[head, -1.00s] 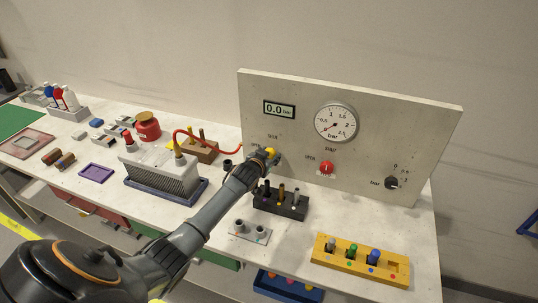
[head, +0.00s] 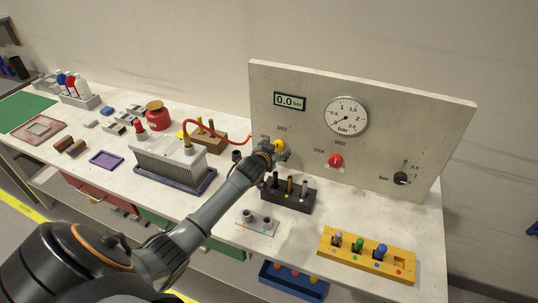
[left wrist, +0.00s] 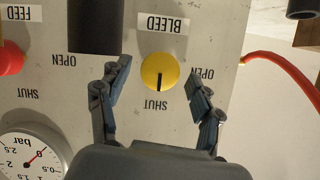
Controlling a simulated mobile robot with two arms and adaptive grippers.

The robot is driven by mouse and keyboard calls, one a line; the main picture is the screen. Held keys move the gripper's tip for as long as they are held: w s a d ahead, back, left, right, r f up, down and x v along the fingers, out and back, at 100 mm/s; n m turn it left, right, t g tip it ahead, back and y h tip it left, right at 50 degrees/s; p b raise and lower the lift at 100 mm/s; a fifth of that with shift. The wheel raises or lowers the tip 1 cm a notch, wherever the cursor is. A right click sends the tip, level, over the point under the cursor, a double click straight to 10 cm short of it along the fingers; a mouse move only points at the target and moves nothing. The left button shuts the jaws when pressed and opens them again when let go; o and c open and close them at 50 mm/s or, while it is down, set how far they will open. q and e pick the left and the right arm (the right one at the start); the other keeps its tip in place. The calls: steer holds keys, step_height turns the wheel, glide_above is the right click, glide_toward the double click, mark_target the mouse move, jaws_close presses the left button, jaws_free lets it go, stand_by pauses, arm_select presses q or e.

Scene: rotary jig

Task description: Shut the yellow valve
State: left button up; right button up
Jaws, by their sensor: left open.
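The yellow valve (left wrist: 160,72), a round knob labelled BLEED, is on the upright panel. In the left wrist view, which is upside down, its black line points at the SHUT label (left wrist: 156,104); an OPEN label (left wrist: 203,73) is to its right. In the head view the yellow valve (head: 281,146) is partly hidden by my left gripper (head: 276,149). In the left wrist view my left gripper (left wrist: 158,70) is open, with a finger on each side of the knob and a visible gap to both. My right gripper is not in view.
The panel (head: 300,75) also carries a red FEED valve (head: 335,160), a gauge (head: 346,117), a display reading 0.0 bar (head: 289,101) and a black knob (head: 400,178). A black holder (head: 289,194) stands below my gripper. A red hose (head: 215,131) runs left of the valve.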

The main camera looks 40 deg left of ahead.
arm_select(q)
steer(key=v, duration=1)
steer(key=shift+f, duration=0.1)
